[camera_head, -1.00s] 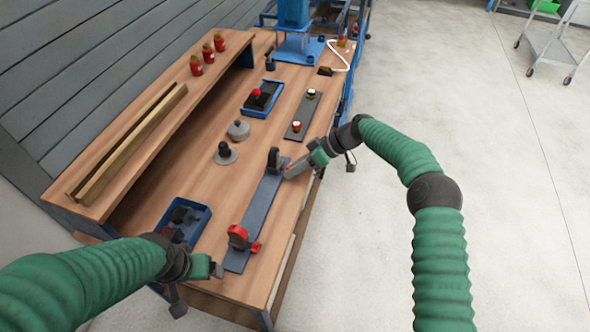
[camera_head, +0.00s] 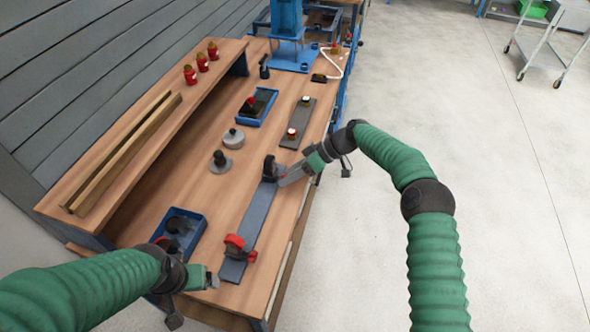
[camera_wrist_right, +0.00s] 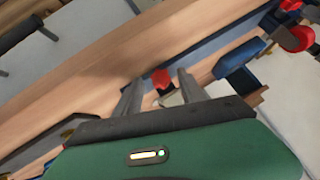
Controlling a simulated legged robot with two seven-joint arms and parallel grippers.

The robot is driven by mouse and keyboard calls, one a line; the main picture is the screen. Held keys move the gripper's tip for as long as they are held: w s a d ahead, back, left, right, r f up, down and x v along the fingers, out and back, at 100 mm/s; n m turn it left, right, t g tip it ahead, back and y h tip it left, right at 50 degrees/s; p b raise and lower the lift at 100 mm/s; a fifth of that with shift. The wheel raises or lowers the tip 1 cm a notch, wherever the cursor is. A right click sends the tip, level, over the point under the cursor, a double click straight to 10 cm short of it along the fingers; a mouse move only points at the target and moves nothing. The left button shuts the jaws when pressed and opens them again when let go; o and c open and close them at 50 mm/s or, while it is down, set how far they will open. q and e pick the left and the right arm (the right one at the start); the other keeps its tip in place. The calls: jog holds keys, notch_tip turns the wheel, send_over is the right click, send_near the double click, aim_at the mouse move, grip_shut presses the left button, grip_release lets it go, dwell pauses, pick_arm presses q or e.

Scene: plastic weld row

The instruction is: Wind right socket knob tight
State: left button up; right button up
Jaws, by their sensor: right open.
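A long grey bar (camera_head: 254,215) lies along the right side of the wooden bench. A dark upright socket (camera_head: 269,167) stands at its far end, with a small red knob on its right side. My right gripper (camera_head: 284,181) is at this socket, open. In the right wrist view, the red knob (camera_wrist_right: 161,78) shows between the two fingertips, with a gap to each finger. The bar's near end carries another socket with red parts (camera_head: 234,242). My left gripper (camera_head: 212,280) is left of that near end, apart from it; its jaw gap is too small to read.
A blue tray with dark parts (camera_head: 172,247) lies near the left arm. Grey round parts (camera_head: 233,138) and a grey plate with knobs (camera_head: 298,123) lie farther back. A raised shelf (camera_head: 150,135) runs along the left. Open floor is right of the bench.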

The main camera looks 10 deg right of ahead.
pick_arm(q)
jog(key=shift+d+r+p, duration=0.1)
jog(key=shift+r+p, duration=0.35)
pick_arm(e)
jog(key=v, duration=1.6)
jog(key=shift+d+r, duration=0.2)
jog(key=shift+d, duration=0.05)
